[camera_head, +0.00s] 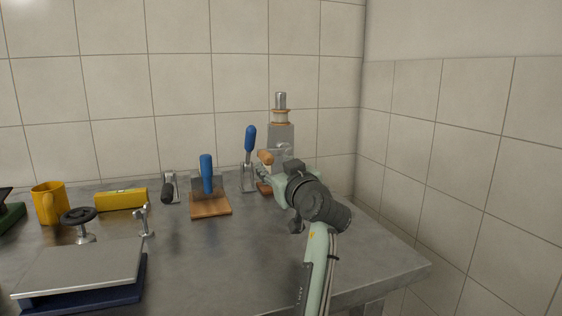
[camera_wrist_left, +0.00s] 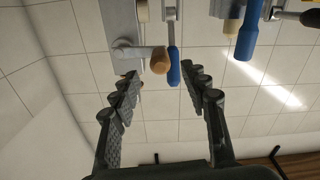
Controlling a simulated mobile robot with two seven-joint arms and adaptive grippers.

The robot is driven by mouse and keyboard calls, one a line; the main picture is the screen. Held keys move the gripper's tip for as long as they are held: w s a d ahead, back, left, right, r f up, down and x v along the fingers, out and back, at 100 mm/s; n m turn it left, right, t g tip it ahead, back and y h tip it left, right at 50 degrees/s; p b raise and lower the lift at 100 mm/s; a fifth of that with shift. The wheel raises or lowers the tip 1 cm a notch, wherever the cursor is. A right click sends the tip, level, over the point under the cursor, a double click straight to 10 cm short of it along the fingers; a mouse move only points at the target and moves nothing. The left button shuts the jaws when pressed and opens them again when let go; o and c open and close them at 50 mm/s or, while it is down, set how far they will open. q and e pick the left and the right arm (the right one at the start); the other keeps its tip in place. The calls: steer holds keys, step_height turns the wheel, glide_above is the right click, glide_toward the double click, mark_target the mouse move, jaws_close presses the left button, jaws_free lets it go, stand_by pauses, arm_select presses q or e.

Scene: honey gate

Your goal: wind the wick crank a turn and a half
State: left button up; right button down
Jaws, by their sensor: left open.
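The wick crank is a grey upright post (camera_head: 281,138) with an orange-rimmed spool near its top and a crank ending in a round wooden knob (camera_head: 265,157). In the left wrist view the knob (camera_wrist_left: 160,61) is on the end of a pale crank arm (camera_wrist_left: 136,54), beside the grey post (camera_wrist_left: 119,22). My left gripper (camera_head: 267,172) is in front of the post and hides its lower part. In the left wrist view its two fingers (camera_wrist_left: 160,92) are spread, with nothing between the tips; the knob appears just beyond them. My right gripper is not in view.
A blue-handled lever (camera_head: 249,140) stands just left of the crank, and another blue handle (camera_head: 206,174) rises from a wooden base (camera_head: 210,206). A yellow mug (camera_head: 48,204), yellow block (camera_head: 121,199) and flat-plate device (camera_head: 80,268) are farther left. The table's right front is bare.

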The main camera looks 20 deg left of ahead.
mark_target(269, 160)
arm_select(q)
steer(key=x, duration=0.6)
steer(key=shift+w+a+p, duration=0.15)
steer(key=shift+a+p, duration=0.05)
steer(key=shift+p, duration=0.1)
jaws_close()
